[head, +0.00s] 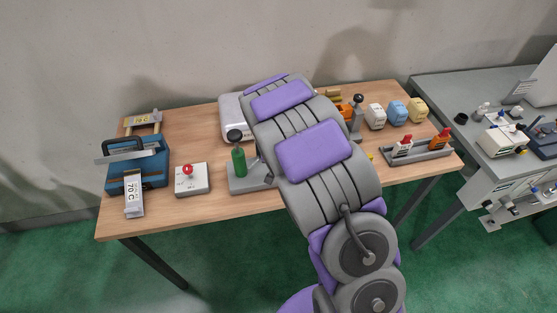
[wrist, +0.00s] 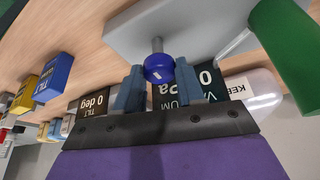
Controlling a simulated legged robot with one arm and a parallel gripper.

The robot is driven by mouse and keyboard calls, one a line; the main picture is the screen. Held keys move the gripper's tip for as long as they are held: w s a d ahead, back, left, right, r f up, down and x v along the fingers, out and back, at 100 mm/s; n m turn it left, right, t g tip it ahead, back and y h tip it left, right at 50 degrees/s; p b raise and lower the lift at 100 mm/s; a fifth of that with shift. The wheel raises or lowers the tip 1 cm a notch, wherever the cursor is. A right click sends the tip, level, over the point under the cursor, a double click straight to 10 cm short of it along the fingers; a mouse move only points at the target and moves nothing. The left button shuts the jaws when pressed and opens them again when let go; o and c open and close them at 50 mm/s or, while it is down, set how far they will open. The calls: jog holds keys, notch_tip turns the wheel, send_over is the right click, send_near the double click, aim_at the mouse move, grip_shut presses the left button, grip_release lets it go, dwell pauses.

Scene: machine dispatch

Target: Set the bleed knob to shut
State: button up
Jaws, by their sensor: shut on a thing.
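In the wrist view a round blue knob (wrist: 158,68) with a white mark sits on a short grey stem from a light grey body (wrist: 185,25). My gripper (wrist: 160,82) has one blue-grey finger on each side of the knob and is shut on it. I take it for the bleed knob; no label naming it is readable. A dark display with "0" and part of "VACUUM" shows behind the fingers, partly hidden. In the head view my arm hides the gripper and the knob.
A green cylinder (wrist: 285,45) stands close at the right in the wrist view; the head view shows it (head: 239,162) left of my arm. A "TILT 0 deg" display (wrist: 92,104) is near the left finger. A red-button box (head: 192,180) and blue machine (head: 150,165) are farther left.

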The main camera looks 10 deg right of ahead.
jog(key=shift+w+m, duration=0.1)
jog(key=shift+m, duration=0.4)
jog(key=o, duration=1)
jog(key=shift+a, duration=0.15)
jog(key=shift+r, duration=0.15)
jog(key=v, duration=1.1)
jog(key=p+v, duration=0.1)
jog(key=v, duration=0.5)
jog(key=shift+a, duration=0.4)
